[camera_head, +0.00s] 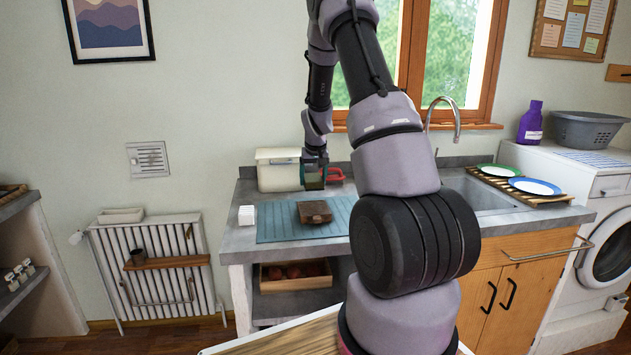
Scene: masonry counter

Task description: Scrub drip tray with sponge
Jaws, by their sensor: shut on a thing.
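My gripper (314,184) hangs fingers-down above the counter, in front of a cream bin. It is shut on a small, dark greenish thing, which I take to be the sponge; the fingers hide most of it. Below the gripper, a brown, block-like thing (314,211) with a darker side lies on a blue-green ribbed mat (285,229). It may be the drip tray, but it is too small to be sure. A gap shows between the gripper and the brown thing. My arm covers the mat's right end.
The cream bin (275,170) stands behind the gripper, with a red thing (335,175) beside it. White blocks (246,215) stand left of the mat. The sink (475,195) and a wooden rack (540,192) with two plates lie to the right. The mat's left part is clear.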

